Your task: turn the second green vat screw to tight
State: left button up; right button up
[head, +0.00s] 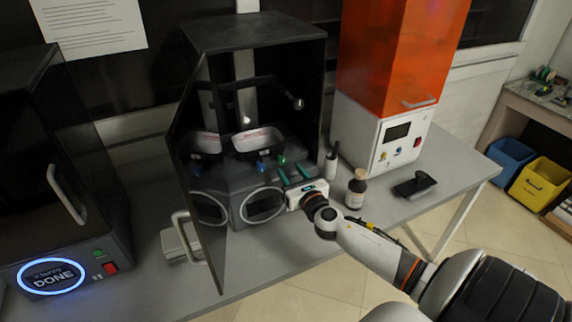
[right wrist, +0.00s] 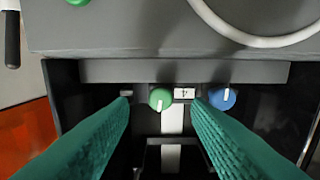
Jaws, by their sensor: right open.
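A green screw knob (head: 282,160) sits inside the open black printer (head: 250,38), beside a blue knob (head: 262,165) and near the vat (head: 258,140). In the right wrist view a green knob (right wrist: 160,99) with a pale mark shows between and beyond my teal fingertips, and the blue knob (right wrist: 223,98) is to its right. Part of another green knob (right wrist: 77,2) shows at the top edge. My right gripper (head: 294,174) is open at the printer's front right; the right wrist view shows its fingers (right wrist: 161,104) apart with nothing between them gripped. My left gripper is not in view.
The printer's open door (head: 200,210) stands on the left. A brown bottle (head: 356,190) and a black object (head: 414,186) stand right of my gripper. An orange-hooded machine (head: 385,135) is behind them. Another printer (head: 65,220) reading DONE is at far left.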

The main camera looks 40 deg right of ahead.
aim_at(283, 163)
jog(key=shift+x, duration=1.8)
grip_shut()
